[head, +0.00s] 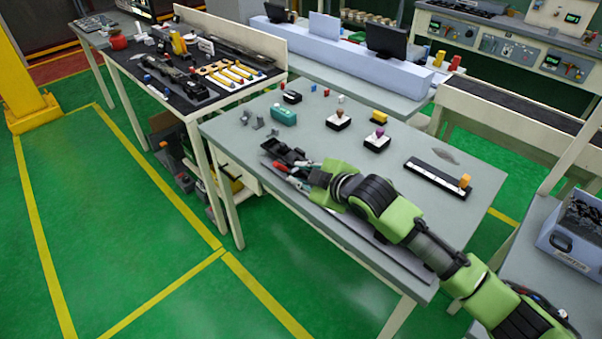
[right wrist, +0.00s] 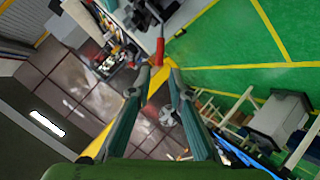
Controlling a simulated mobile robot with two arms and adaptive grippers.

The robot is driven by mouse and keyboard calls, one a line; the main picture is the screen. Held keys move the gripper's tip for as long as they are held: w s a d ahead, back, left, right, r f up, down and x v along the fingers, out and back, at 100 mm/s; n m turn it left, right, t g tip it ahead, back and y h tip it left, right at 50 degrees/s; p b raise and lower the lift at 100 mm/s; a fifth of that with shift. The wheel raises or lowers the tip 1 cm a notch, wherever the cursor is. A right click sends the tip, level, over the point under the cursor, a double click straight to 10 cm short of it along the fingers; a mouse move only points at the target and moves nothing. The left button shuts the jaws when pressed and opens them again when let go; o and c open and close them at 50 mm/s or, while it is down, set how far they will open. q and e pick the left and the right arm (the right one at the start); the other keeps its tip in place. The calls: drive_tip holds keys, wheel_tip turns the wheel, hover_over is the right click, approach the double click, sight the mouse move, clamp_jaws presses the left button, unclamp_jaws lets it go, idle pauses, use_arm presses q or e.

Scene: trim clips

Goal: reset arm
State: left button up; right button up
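My right arm (head: 380,205) is green and black and reaches from the lower right over the front edge of the grey table (head: 228,127). My right gripper (head: 284,170) is low over the table's left front part, beside a black clip-like part (head: 283,152) and red-handled tools, which partly blend with it. In the right wrist view my two teal fingers (right wrist: 158,75) stand apart with a gap between the tips, through which a yellow pillar shows. A red thing (right wrist: 160,48) shows just beyond the tips; contact cannot be told. My left gripper is not in view.
The table also holds a green block (head: 284,115), push-button boxes (head: 339,121) and a black strip (head: 434,178) with an orange piece. A dark bench (head: 140,65) with tools stands at the left. A blue-grey bin (head: 570,245) is at the right. Green floor lies open at the lower left.

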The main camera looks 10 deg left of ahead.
drive_tip(key=s+d+f+m+g+h, duration=0.1)
drive_tip(key=s+d+f+m, duration=0.1)
drive_tip(key=s+f+m, duration=0.3)
drive_tip(key=s+d+f+h, duration=0.1)
drive_tip(key=s+d+f, duration=0.15)
drive_tip(key=s, duration=0.35)
drive_tip(key=s+d+f+m+g+h, duration=0.2)
drive_tip(key=s+d+f+m, duration=0.15)
drive_tip(key=s+d, duration=0.5)
drive_tip(key=s+d+f+m+g+h, duration=0.1)
drive_tip(key=s+d+f+m+h, duration=0.2)
drive_tip(key=s+d, duration=0.55)
drive_tip(key=s+d+f+m+g+h, duration=0.1)
drive_tip(key=s+d+f+m+g, duration=0.2)
drive_tip(key=s+d, duration=0.55)
wheel_tip(320, 180, down, 26)
drive_tip(key=s+b, duration=0.2)
drive_tip(key=s+d+f+g+b, duration=0.1)
drive_tip(key=s+d+f, duration=0.1)
drive_tip(key=s+f, duration=1.5)
drive_tip(key=shift+s+d+f+m, duration=0.25)
drive_tip(key=shift+d+f+m, duration=0.1)
drive_tip(key=shift+f, duration=0.45)
